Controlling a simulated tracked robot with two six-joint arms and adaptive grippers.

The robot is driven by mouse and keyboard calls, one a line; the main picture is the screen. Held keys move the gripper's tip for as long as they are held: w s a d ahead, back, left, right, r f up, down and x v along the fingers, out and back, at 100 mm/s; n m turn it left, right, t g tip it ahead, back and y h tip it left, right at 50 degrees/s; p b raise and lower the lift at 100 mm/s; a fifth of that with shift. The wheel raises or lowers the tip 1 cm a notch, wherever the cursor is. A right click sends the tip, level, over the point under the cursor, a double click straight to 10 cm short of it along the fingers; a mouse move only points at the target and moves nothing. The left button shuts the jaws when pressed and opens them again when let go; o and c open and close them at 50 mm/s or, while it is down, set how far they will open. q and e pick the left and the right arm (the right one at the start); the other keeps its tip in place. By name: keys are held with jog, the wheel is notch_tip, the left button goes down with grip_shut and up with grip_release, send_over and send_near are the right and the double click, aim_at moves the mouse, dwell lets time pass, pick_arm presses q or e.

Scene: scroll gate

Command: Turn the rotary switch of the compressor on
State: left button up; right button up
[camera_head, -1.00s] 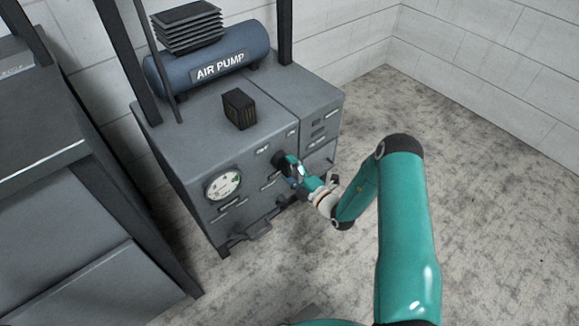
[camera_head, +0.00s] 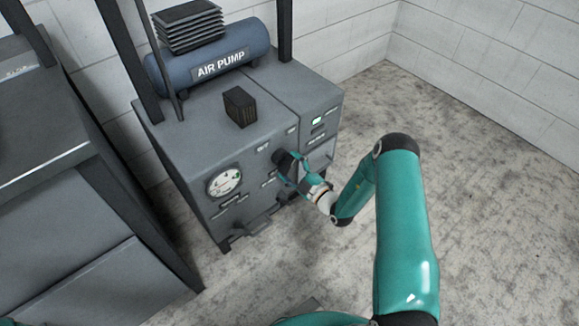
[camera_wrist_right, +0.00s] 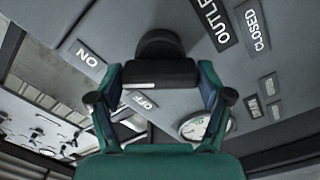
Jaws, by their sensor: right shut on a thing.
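The compressor is a grey cabinet (camera_head: 215,150) with a blue tank marked AIR PUMP (camera_head: 222,60) on top. Its black rotary switch (camera_wrist_right: 160,66) shows in the right wrist view, between the ON label (camera_wrist_right: 88,58) and the OFF label (camera_wrist_right: 141,102). My right gripper (camera_head: 286,164) is at the cabinet front, and its fingers are shut on the switch knob. A small indicator (camera_head: 317,120) on the right part of the front glows green. My left gripper is not in view.
A round gauge (camera_head: 224,181) is on the cabinet front, left of the gripper. A small black box (camera_head: 239,106) stands on the cabinet top. Another grey cabinet (camera_head: 75,215) stands at the left. The floor (camera_head: 490,160) at the right is clear.

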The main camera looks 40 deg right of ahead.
jog(key=shift+s+d+f, duration=0.1)
jog(key=shift+f, duration=0.15)
jog(key=o, duration=1)
jog(key=shift+o, duration=0.5)
jog(key=shift+r, duration=0.1)
jog(key=s, duration=1.2)
jog(key=shift+d, duration=0.45)
jog(key=shift+w, duration=0.1)
